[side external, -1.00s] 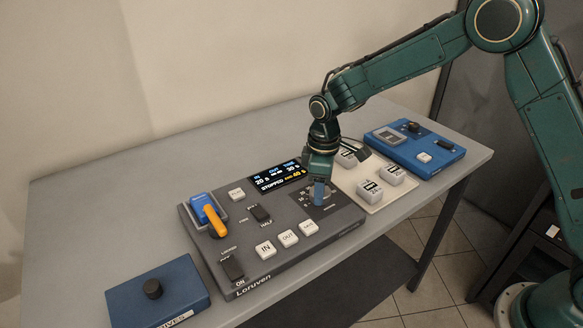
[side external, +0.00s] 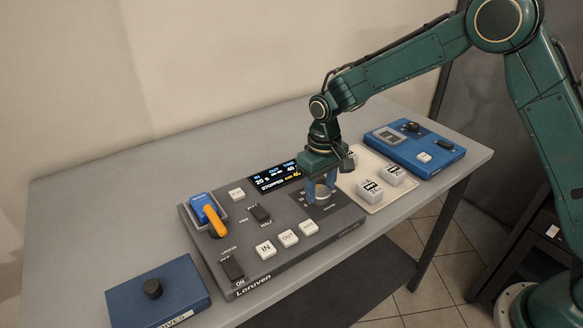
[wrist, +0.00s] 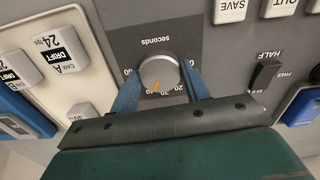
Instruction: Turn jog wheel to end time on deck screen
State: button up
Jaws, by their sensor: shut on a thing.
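The jog wheel (wrist: 158,75) is a silver knob on the grey deck (side external: 230,285), with an orange pointer. In the wrist view, the pointer lies near the 40 on its seconds dial. My gripper (side external: 320,190) is shut on the wheel, with one blue finger on each side; the fingers also show in the wrist view (wrist: 160,82). The deck screen (side external: 275,178) appears to read TIME 40 and, below, STOPPED with a yellow END 40; its right edge is close to my gripper. The wheel is partly hidden by the fingers in the side view.
An orange-handled lever (side external: 214,219) and white IN, OUT and SAVE buttons (side external: 288,239) share the deck. A pale tray (side external: 375,206) with white blocks and a blue device (side external: 420,143) stand to the right. A blue box (side external: 158,294) is front left.

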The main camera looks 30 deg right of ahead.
aim_at(321, 191)
jog(key=shift+r, duration=0.1)
jog(key=o, duration=1)
notch_tip(321, 191, up, 14)
jog(key=shift+f, duration=0.15)
dwell(0.3)
dwell(0.3)
